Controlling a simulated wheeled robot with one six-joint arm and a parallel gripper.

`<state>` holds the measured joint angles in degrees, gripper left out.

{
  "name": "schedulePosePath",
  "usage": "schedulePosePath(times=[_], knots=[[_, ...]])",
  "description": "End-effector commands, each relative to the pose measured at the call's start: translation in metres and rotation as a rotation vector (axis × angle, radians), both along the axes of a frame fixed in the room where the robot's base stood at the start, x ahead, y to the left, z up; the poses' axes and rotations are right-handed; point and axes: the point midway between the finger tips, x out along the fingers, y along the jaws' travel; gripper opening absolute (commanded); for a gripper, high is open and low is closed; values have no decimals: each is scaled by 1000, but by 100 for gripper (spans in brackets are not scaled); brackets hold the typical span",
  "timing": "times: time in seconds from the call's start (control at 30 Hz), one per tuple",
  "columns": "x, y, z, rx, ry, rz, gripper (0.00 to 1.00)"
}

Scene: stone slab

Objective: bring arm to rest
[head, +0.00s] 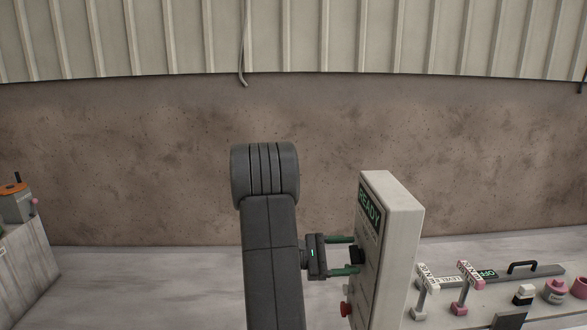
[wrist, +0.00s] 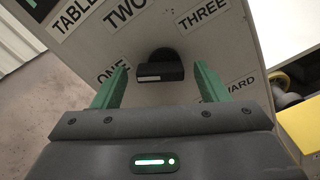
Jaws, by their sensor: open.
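My gripper (head: 342,256) is open, its two green fingers pointing right at the face of an upright control box (head: 399,230). In the wrist view the green fingers (wrist: 157,87) stand apart on either side of a black knob (wrist: 160,68) on that face. Labels TABLE, ONE, TWO, THREE and a partly hidden one surround the knob. I cannot tell whether the fingers touch the knob. The knob also shows in the head view (head: 357,255), close to the fingertips. My dark arm stands in the middle of the head view.
A display on the box reads READY (head: 369,208); a red button (head: 346,309) sits below. Right of the box are two levers (head: 463,287), a panel reading OFF (head: 487,274) and a black handle (head: 522,266). A grey block (head: 25,270) stands far left. The slab between is clear.

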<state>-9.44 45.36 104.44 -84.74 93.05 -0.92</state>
Motion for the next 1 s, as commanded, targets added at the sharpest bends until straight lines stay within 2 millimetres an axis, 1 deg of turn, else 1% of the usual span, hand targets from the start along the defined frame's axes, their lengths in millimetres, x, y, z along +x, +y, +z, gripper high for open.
schedulePosePath(times=[0.1, 0.4, 0.57, 0.67, 1.0], knots=[[0, -4, 0, 0, 0, -1, 67], [0, -3, 0, 1, -4, -1, 67], [0, 5, -1, 0, -2, 2, 67], [0, 17, -2, -1, -1, 3, 67], [-4, 77, -3, 1, -1, 4, 67]])
